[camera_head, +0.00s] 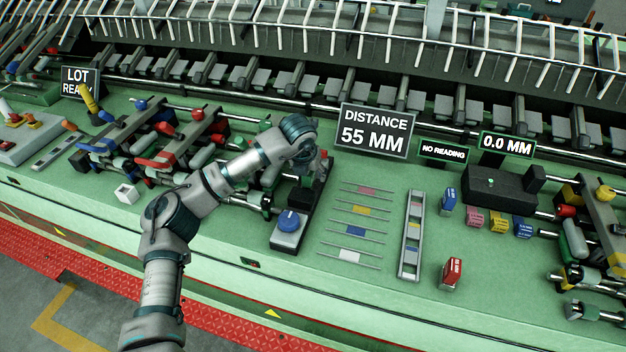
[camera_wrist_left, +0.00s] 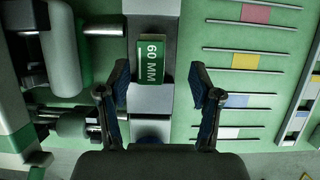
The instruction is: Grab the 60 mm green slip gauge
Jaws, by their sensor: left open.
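The green slip gauge (camera_wrist_left: 151,62), marked 60 MM in white, sits on the grey fixture (camera_wrist_left: 152,97) in the left wrist view. In the head view I cannot make it out behind my left wrist. My left gripper (camera_wrist_left: 160,80) is open, its two dark blue-padded fingers reaching in on either side of the gauge's near end. The gauge lies nearer the left finger, and a gap shows on the right. I cannot tell whether either finger touches it. My right gripper is in neither view.
The fixture's blue knob (camera_head: 289,221) stands just in front of my gripper. A "DISTANCE 55 MM" sign (camera_head: 375,130) stands behind.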

